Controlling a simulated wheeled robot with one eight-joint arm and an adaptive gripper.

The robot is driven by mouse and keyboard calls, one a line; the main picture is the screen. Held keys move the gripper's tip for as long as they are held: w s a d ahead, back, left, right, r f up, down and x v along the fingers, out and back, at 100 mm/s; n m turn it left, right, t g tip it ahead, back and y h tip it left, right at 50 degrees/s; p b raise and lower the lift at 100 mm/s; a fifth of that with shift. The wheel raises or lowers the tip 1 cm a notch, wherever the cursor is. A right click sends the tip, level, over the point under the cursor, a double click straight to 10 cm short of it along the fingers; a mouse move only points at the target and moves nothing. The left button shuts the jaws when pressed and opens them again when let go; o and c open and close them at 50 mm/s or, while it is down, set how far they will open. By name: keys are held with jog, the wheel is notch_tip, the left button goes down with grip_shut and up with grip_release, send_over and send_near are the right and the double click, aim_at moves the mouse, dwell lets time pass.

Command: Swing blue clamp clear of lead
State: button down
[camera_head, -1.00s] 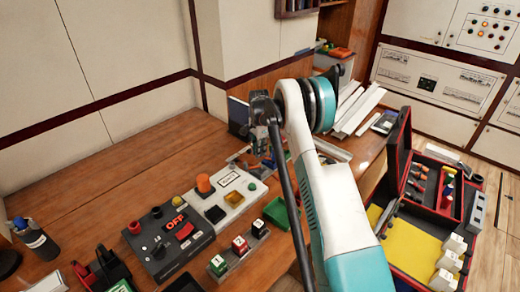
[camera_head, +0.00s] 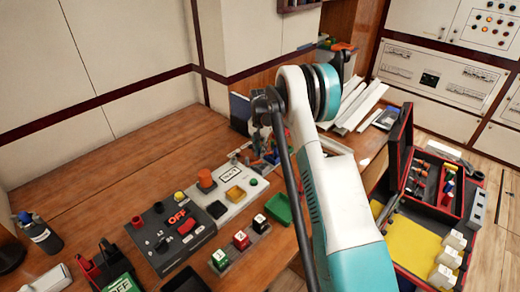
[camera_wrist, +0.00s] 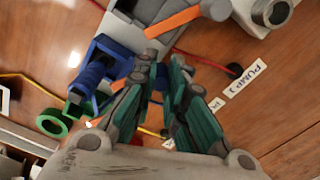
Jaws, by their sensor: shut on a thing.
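The blue clamp (camera_wrist: 92,72) is in the left half of the wrist view, its blue body reaching up to my fingertips. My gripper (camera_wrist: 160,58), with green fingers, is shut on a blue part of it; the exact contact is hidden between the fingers. A thin red lead (camera_wrist: 208,63) runs to the right of my fingertips, and a yellow lead (camera_wrist: 22,76) comes in from the left. I cannot tell whether the clamp touches either lead. In the head view my arm hides most of the gripper's surroundings.
A grey part with an orange bar (camera_wrist: 172,20) is close above my fingertips. A green ring (camera_wrist: 50,123) lies at the left. In the head view, a dark control box (camera_head: 172,235), a green tray (camera_head: 278,210) and an open red toolbox (camera_head: 398,150) stand around my arm.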

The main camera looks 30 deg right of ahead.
dwell(0.3)
jog(key=c, duration=1.6)
grip_release()
jog(key=shift+r, duration=0.1)
notch_tip(320, 180, up, 12)
jog(key=shift+f, duration=0.1)
